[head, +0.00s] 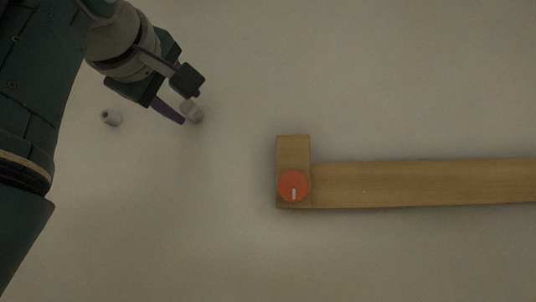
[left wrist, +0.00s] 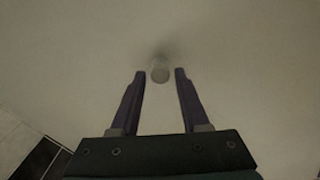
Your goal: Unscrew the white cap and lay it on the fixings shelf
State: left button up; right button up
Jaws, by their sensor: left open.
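A small off-white cylinder, which looks like the white cap (head: 193,112), stands out from the pale wall just at my left gripper's fingertips. It also shows in the left wrist view (left wrist: 159,71), centred in the gap between the fingertips or slightly beyond them, with a gap on each side. My left gripper (head: 186,99) is open and empty; its two dark fingers show in the left wrist view (left wrist: 160,76). I cannot tell how deep the cap sits between them. A wooden ledge (head: 420,184), perhaps the fixings shelf, runs to the right edge. My right gripper is out of view.
A red round knob with a white mark (head: 293,186) is on a wooden block (head: 293,150) at the ledge's left end. Wall between is bare.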

pick_arm(q)
jog(key=m, duration=1.3)
grip_shut()
jog(key=n, duration=0.3)
jog(key=shift+n, duration=1)
jog(key=n, duration=0.5)
